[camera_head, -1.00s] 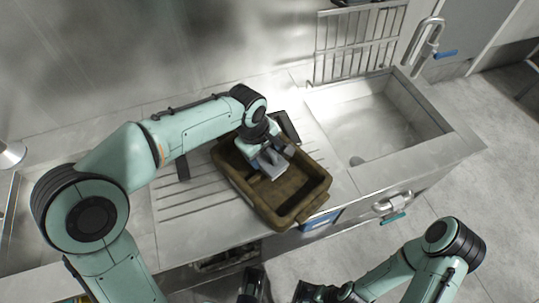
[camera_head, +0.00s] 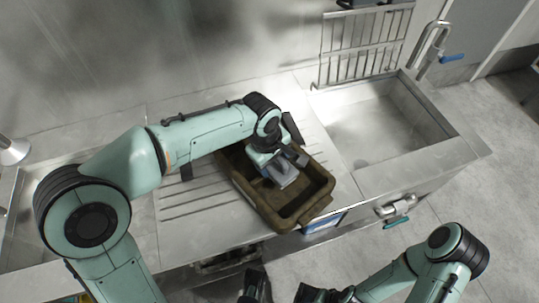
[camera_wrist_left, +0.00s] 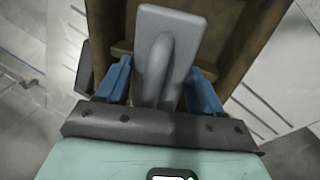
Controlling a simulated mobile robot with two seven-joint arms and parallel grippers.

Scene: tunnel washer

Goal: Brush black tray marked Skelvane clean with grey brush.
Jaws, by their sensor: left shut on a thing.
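The tray (camera_head: 247,190) looks brown and dirty all over rather than black, and no marking on it can be read. It lies on the ribbed drainboard at the counter's front edge. My left gripper (camera_head: 284,172) is down inside the tray, shut on the grey brush (camera_head: 286,180). In the left wrist view the brush (camera_wrist_left: 165,50) sits between the blue fingers, in front of the brown tray (camera_wrist_left: 232,40). Its bristles are hidden, so I cannot tell whether they touch the tray floor. My right gripper (camera_head: 283,291) is low in the head view, partly cut off, its jaws unclear.
A sink (camera_head: 380,125) is to the right of the tray, with a tap (camera_head: 432,45) and a wire rack (camera_head: 365,45) behind. A blue-and-white label (camera_head: 323,224) shows below the tray's right front corner. The drainboard (camera_head: 190,207) left of the tray is bare.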

